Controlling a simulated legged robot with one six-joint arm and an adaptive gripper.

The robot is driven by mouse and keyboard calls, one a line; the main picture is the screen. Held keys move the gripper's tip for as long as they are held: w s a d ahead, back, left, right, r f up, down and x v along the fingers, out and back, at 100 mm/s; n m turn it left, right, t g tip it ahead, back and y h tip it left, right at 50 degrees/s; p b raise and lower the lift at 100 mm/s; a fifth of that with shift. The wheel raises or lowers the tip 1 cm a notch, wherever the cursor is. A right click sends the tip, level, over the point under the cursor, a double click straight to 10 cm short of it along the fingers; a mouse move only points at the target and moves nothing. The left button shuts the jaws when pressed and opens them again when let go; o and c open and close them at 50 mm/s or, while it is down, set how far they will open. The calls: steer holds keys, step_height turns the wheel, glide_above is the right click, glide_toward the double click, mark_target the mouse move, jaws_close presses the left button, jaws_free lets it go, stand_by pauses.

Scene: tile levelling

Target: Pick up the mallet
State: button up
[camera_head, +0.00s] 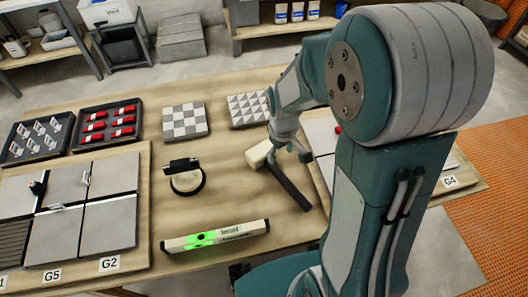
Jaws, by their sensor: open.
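The mallet lies on the wooden table right of centre, with a cream head (257,154) and a dark handle (290,188) pointing down and to the right. My gripper (285,153) is open at the mallet, close to where the head meets the handle. The arm comes down from above and covers part of this area. I cannot tell whether the fingers touch the mallet or stand around it.
A spirit level (215,236) with a green vial lies in front. A round suction cup (187,181) stands left of the mallet. Trays of red wedges (107,125) and clips (40,137) lie behind. Grey tiles (110,225) cover the left board. Bare table surrounds the level and cup.

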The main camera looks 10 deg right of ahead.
mark_target(277, 168)
steer(key=f, duration=0.2)
steer(key=a+f, duration=0.1)
steer(key=f, duration=0.1)
steer(key=shift+a+f, duration=0.15)
steer(key=shift+f, duration=0.15)
steer(key=f, duration=0.4)
steer(key=shift+w+d, duration=0.25)
steer(key=shift+d, duration=0.1)
steer(key=shift+f, duration=0.45)
steer(key=shift+a, duration=0.3)
steer(key=c, duration=0.9)
steer(key=shift+d, duration=0.1)
jaws_close()
